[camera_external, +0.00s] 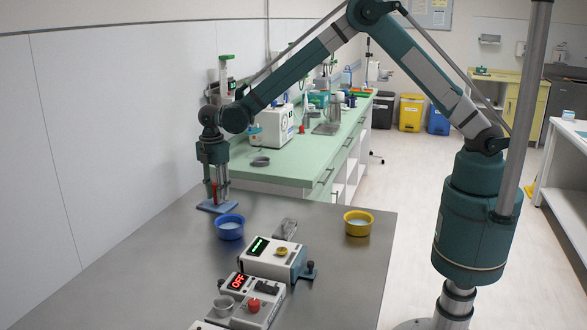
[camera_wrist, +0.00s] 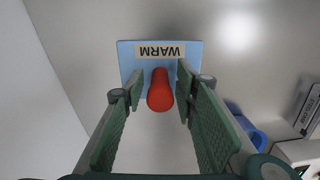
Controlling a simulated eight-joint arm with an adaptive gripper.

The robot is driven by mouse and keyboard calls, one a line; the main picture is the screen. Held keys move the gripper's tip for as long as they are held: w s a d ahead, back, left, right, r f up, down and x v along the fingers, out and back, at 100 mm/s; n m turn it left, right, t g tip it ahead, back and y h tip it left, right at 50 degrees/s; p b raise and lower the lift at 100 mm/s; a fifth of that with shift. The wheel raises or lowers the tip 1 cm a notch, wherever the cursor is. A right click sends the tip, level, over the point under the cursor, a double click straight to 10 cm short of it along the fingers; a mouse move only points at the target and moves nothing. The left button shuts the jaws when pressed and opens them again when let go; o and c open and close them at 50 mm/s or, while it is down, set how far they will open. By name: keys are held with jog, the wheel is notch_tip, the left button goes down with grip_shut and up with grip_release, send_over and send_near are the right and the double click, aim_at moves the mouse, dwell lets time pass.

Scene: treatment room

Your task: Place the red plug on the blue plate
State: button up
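The red plug (camera_wrist: 160,92) stands upright on the blue plate (camera_wrist: 131,59), which carries a "WARM" label in the wrist view. The plug also shows in the external view (camera_external: 214,191), with the plate (camera_external: 206,207) under it at the far left of the grey table. My gripper (camera_wrist: 160,86) points down over the plate, one finger on each side of the plug. Narrow gaps show between the plug and both fingers, so it looks open around the plug. In the external view my gripper (camera_external: 216,182) is low, close above the plate.
A blue bowl (camera_external: 230,231) stands close to the plate on the right. A yellow bowl (camera_external: 358,224) and device boxes (camera_external: 274,261) with dials and displays stand farther right and nearer. A white wall (camera_external: 110,140) runs along the left. Table to the front left is clear.

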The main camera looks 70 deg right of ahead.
jog(key=shift+r, duration=0.1)
dwell(0.3)
notch_tip(320, 180, up, 12)
jog(key=shift+r+p, duration=0.1)
jog(key=shift+p, duration=0.3)
dwell(0.3)
jog(key=shift+r, duration=0.1)
dwell(0.7)
jog(key=shift+s+d+r, duration=0.15)
jog(key=shift+r, duration=0.1)
jog(key=s+d+r+m+t, duration=0.2)
jog(key=s+d+r+m, duration=0.2)
jog(key=s+d+r, duration=0.5)
jog(key=s+d+r+m+t, duration=0.1)
jog(key=s+d+r+m, duration=0.3)
jog(key=s+r, duration=0.9)
jog(key=s+d+f+m+t, duration=0.1)
jog(key=s+d+m, duration=0.1)
jog(key=s, duration=0.8)
jog(key=s+d+f+m+t, duration=0.1)
jog(key=s+d+m, duration=0.2)
jog(key=s, duration=0.7)
jog(key=s+d+f+m+t, duration=0.2)
jog(key=s+d+m, duration=0.1)
jog(key=s, duration=0.7)
jog(key=shift+d, duration=0.35)
